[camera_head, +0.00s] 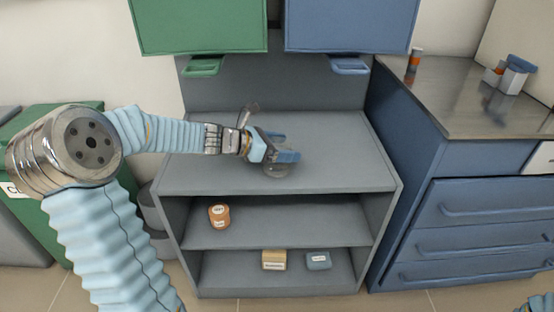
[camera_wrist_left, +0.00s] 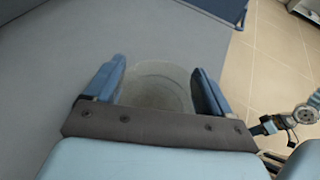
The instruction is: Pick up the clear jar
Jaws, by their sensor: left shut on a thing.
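The clear jar (camera_head: 278,171) is on the grey top shelf surface of the open cabinet, partly hidden by my gripper in the head view. My left gripper (camera_head: 285,148) reaches in from the left and is shut on it. In the left wrist view the jar (camera_wrist_left: 158,86) is a see-through round vessel between the two blue fingers of my left gripper (camera_wrist_left: 160,88). I cannot tell whether the jar touches the surface. Only a small part of my right arm shows at the bottom right corner of the head view; its gripper is not clearly visible.
The grey shelf unit (camera_head: 340,178) holds an orange-brown jar (camera_head: 219,215) on its middle shelf, and a tan box (camera_head: 274,260) and a blue-grey box (camera_head: 318,261) below. Green (camera_head: 200,25) and blue (camera_head: 350,22) cabinets hang above. A blue drawer counter (camera_head: 480,100) stands right.

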